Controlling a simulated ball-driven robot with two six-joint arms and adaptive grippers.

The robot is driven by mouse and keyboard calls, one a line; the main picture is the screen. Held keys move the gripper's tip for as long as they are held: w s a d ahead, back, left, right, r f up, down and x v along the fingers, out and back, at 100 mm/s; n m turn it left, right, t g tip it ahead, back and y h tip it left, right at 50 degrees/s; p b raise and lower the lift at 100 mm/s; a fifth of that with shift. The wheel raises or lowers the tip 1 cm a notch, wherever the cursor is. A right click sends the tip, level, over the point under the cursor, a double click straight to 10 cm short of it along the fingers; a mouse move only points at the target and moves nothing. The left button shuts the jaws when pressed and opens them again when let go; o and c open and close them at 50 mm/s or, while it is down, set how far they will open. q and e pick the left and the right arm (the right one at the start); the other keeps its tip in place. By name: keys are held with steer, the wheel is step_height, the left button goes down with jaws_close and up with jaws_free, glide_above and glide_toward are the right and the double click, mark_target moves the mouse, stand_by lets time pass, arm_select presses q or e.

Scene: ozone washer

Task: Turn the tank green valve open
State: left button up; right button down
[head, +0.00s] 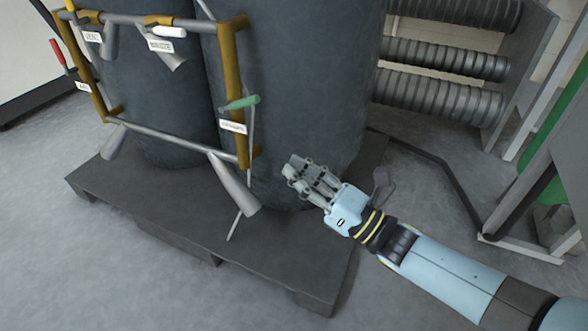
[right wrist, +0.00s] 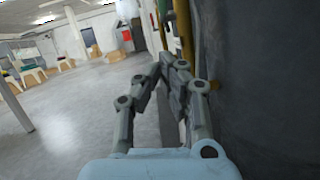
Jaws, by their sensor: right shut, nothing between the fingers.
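The green valve handle (head: 242,102) sits at the right end of the pipe frame on the dark tank (head: 290,90), in the head view. A small white label (head: 233,126) hangs just below it. My right gripper (head: 292,166) is shut and empty, below and to the right of the green handle and apart from it. In the right wrist view my right gripper's fingers (right wrist: 168,68) come together in front of the tank's dark side. The green handle is hard to make out in that view. My left gripper is not in view.
Yellow brackets (head: 235,60) and grey pipes frame the tanks, with red (head: 57,52), yellow and white handles to the left. The tanks stand on a dark pallet (head: 270,255). Ribbed grey hoses (head: 440,95) lie at right. Open floor shows at lower left.

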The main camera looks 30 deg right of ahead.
steer(key=b, duration=0.1)
glide_toward(231, 111)
step_height(231, 111, down, 2)
steer(key=w+a, duration=0.2)
steer(key=shift+w+a+r, duration=0.1)
steer(key=shift+w+r, duration=0.4)
steer(key=shift+r, duration=0.35)
steer(key=shift+w+r, duration=0.45)
steer(key=shift+r, duration=0.45)
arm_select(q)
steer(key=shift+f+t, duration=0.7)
